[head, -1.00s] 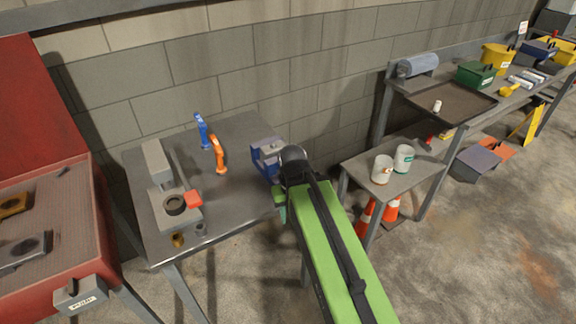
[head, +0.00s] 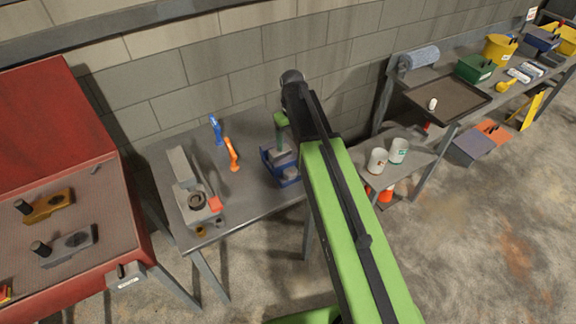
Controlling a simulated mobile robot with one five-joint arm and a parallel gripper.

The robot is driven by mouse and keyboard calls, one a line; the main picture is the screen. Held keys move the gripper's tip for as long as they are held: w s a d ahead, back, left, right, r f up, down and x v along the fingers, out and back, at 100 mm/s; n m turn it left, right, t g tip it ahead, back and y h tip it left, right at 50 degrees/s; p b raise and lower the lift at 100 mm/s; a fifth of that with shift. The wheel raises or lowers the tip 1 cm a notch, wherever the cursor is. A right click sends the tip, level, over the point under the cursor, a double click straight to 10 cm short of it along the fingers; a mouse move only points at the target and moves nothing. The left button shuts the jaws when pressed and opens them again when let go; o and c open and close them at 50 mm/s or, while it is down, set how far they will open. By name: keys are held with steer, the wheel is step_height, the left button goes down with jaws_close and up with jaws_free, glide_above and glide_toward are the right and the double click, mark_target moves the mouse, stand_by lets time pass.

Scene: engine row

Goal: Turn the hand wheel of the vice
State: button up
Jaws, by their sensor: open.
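The blue vice (head: 286,180) stands at the right end of a grey metal bench, with grey jaw parts on top. Its hand wheel cannot be made out; my arm may hide it. My arm reaches in from the lower right, and its black end joint is behind and above the vice. My gripper (head: 279,148) hangs down from there, over or just behind the vice top. It is open, with nothing seen in it; its fingertips are small, and I cannot tell whether they touch the vice.
On the bench (head: 245,199) are a blue clamp (head: 216,131), an orange clamp (head: 232,154) and a grey press-like device (head: 190,185). A red cabinet (head: 60,130) stands at left. White cans (head: 377,161) sit on a low table at right. A block wall is close behind.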

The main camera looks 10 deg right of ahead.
mark_target(291, 172)
step_height(291, 172, down, 18)
steer(key=b, duration=1.7)
steer(key=shift+r, duration=0.25)
steer(key=c, duration=1.4)
steer(key=shift+m, duration=0.8)
steer(key=o, duration=1.4)
